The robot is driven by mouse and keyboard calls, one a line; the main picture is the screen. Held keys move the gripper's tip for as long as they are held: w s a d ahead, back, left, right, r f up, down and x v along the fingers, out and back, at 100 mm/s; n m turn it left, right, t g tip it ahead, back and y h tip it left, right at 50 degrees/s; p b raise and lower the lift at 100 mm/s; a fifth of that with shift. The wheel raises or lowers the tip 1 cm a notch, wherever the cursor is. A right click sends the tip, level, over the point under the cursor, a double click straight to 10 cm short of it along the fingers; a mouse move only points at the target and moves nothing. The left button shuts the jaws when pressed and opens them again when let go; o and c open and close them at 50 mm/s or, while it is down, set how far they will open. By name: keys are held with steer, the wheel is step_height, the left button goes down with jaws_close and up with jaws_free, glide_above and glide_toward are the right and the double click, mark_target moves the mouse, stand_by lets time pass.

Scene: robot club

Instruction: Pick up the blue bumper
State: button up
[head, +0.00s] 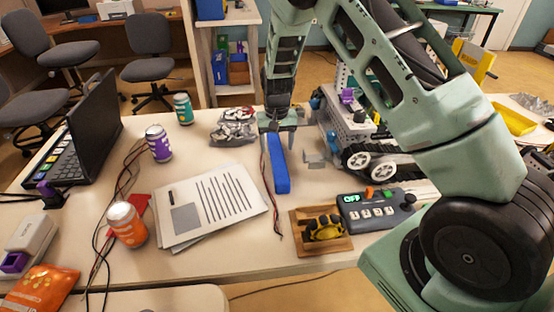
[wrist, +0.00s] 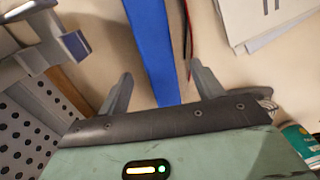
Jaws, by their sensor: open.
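The blue bumper (head: 281,174) is a long, flat blue bar lying on the table, pointing toward the table's front edge. My gripper (head: 278,122) is over its far end, pointing down, open and empty. In the wrist view the bumper (wrist: 152,45) runs between the two spread fingers of my gripper (wrist: 161,70), with gaps on both sides. Its far end is hidden under the gripper body. I cannot tell how high the fingertips are above the table.
Papers (head: 213,205) and thin wires lie left of the bumper. A grey bracket (head: 315,159) and a tracked robot (head: 368,140) stand to the right. A wooden tray (head: 337,244) and a control box (head: 374,211) are nearer the front. A silvery crumpled bag (head: 233,126) lies left of my gripper.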

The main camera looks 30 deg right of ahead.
mark_target(277, 154)
step_height(277, 154, down, 5)
steer(key=shift+d+f+p, duration=0.1)
steer(key=shift+p, duration=0.4)
steer(key=c, duration=1.2)
steer(key=shift+r+b, duration=0.55)
steer(key=shift+r, duration=4.55)
